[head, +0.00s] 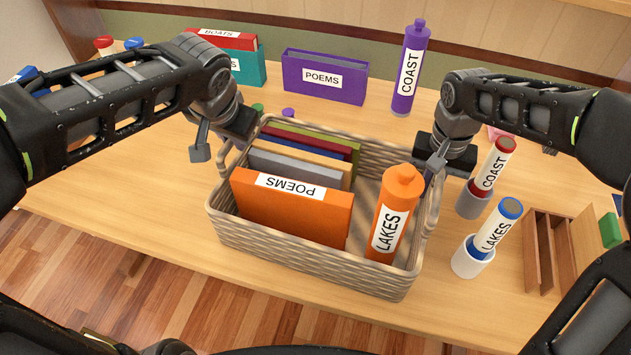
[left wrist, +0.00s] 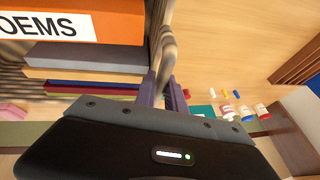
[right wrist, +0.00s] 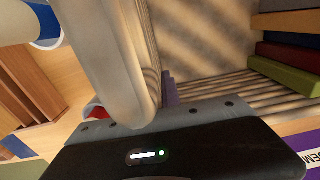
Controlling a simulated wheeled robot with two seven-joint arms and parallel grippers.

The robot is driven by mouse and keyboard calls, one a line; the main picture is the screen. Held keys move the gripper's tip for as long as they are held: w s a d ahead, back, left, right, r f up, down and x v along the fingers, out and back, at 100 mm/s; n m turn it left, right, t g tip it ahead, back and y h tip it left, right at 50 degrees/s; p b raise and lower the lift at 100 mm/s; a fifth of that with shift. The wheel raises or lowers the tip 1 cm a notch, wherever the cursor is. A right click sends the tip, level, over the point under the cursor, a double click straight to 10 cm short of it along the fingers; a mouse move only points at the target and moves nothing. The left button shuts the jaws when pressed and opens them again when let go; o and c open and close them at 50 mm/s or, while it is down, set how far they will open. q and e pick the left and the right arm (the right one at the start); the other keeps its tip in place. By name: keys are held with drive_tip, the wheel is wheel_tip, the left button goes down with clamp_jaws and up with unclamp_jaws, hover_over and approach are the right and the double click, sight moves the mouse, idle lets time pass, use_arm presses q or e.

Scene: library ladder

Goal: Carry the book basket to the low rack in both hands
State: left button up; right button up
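The woven book basket (head: 300,262) stands on the table, holding several books, including an orange POEMS book (head: 290,208), and an upright orange LAKES bottle (head: 393,220). My left gripper (head: 218,148) is at the basket's left handle; in the left wrist view its fingers (left wrist: 164,95) stand apart with the handle (left wrist: 167,50) between or just beyond them. My right gripper (head: 436,168) is at the right handle (head: 433,208). In the right wrist view that handle (right wrist: 105,55) covers much of the gripper and only one finger shows clearly. I cannot identify the low rack for certain.
Right of the basket are a COAST roll (head: 494,166) and a LAKES roll (head: 497,228) in cups, and a small slotted wooden holder (head: 545,250). Behind stand a purple POEMS box (head: 325,78), a purple COAST bottle (head: 409,70) and a teal book (head: 245,68). The wooden floor shows at front left.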

use_arm(q)
clamp_jaws()
use_arm(e)
clamp_jaws()
idle(0.5)
use_arm(q)
drive_tip(key=shift+w+r, duration=0.1)
drive_tip(key=shift+r, duration=0.15)
use_arm(e)
drive_tip(key=shift+w+r, duration=0.1)
drive_tip(key=shift+r, duration=0.15)
